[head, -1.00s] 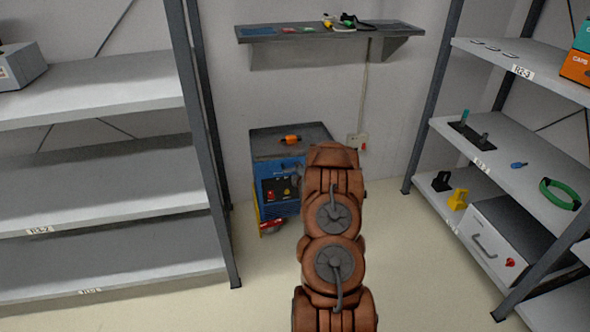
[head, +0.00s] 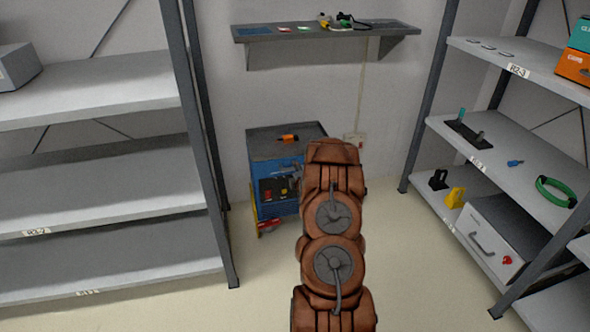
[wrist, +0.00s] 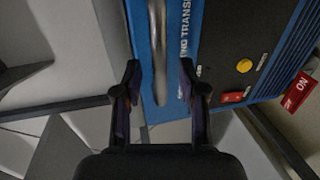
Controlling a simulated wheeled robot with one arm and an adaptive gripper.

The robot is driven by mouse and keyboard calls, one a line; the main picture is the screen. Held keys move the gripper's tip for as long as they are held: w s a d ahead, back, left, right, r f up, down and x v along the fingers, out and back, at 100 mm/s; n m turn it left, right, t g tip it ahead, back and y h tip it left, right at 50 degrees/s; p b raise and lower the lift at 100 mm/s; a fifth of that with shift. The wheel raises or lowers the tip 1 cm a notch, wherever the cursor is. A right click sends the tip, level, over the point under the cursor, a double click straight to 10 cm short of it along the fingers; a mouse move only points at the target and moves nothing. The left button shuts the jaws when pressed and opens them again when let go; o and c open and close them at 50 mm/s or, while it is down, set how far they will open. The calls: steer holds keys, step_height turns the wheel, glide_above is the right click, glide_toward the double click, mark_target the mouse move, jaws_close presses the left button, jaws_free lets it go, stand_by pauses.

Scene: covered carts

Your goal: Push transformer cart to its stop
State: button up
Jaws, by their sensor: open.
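The transformer cart (head: 258,178) is a blue cabinet with a dark top, standing against the back wall between the shelf racks. My arm hides its right side in the head view. In the wrist view its blue panel (wrist: 210,20) shows lettering, a yellow button, a red switch and a vertical grey handle bar (wrist: 158,50). My gripper (wrist: 160,80) is open, with one finger on each side of the bar as seen there. I cannot tell whether either finger touches the bar. The gripper is hidden behind my arm in the head view.
An orange item (head: 288,138) lies on the cart top. A wall shelf (head: 290,34) hangs above the cart. Racks stand at left (head: 90,170) and right (head: 500,130). The floor (head: 260,285) in front is clear.

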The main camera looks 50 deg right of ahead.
steer(key=v, duration=1)
steer(key=shift+w, duration=0.1)
stand_by(0.5)
